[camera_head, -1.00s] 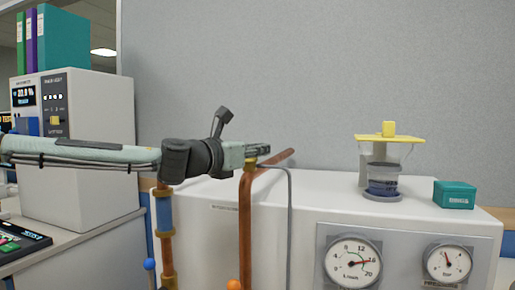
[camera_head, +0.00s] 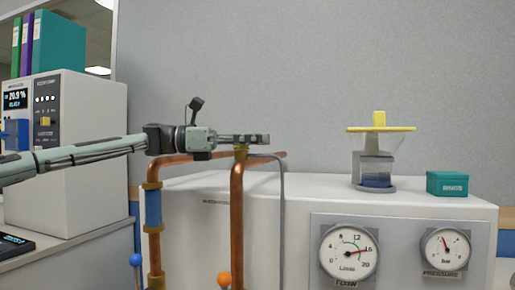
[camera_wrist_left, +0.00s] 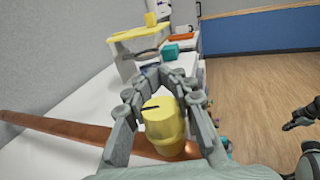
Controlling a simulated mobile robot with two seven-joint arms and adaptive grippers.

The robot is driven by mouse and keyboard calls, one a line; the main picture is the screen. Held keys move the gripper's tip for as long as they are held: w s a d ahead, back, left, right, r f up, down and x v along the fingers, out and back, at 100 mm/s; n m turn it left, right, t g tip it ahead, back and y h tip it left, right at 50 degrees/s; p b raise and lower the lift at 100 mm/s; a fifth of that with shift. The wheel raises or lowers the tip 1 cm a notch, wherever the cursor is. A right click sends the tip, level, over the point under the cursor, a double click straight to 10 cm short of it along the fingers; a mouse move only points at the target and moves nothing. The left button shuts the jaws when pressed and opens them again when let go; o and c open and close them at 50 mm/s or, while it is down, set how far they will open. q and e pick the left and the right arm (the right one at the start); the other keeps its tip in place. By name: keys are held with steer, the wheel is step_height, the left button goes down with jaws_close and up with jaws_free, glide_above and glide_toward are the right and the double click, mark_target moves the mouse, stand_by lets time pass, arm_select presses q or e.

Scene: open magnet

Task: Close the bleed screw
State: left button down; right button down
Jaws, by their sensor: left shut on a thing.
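The bleed screw (camera_head: 241,153) is a brass piece on top of the right copper pipe. In the left wrist view, its yellow slotted head (camera_wrist_left: 160,113) sits between my left fingers. My left gripper (camera_head: 262,139) reaches in from the left, level with the screw. In the left wrist view, its fingers (camera_wrist_left: 163,88) close around the screw from both sides. They partly hide its sides. A dark gripper, seemingly my right one (camera_wrist_left: 302,117), shows at the right edge of that view, away from the screw. Its jaw state is unclear.
A flow gauge (camera_head: 349,251) and a pressure gauge (camera_head: 445,249) are on the white cabinet's front. A clear container with a yellow lid (camera_head: 381,129) and a teal box (camera_head: 447,183) stand on top. Copper pipes (camera_head: 153,245) with blue and orange knobs stand nearby.

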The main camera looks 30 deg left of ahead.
arm_select(q)
steer(key=shift+s+d+m+g+h+p, duration=0.1)
steer(key=shift+s+m+g+h+p, duration=0.25)
steer(key=shift+m+g, duration=0.45)
steer(key=shift+d+m+g+h+p, duration=0.15)
steer(key=shift+m+g+h, duration=0.3)
steer(key=shift+g, duration=0.6)
steer(key=shift+s+m+g+h+p, duration=0.2)
steer(key=shift+m+g+h+p, duration=0.15)
steer(key=shift+m+g, duration=0.45)
arm_select(e)
steer(key=shift+a+x, duration=0.2)
steer(key=shift+x, duration=0.75)
steer(key=shift+a+x, duration=0.2)
steer(key=shift+x, duration=0.75)
arm_select(q)
steer(key=c, duration=1.3)
jaws_free()
arm_select(e)
steer(key=shift+w, duration=0.1)
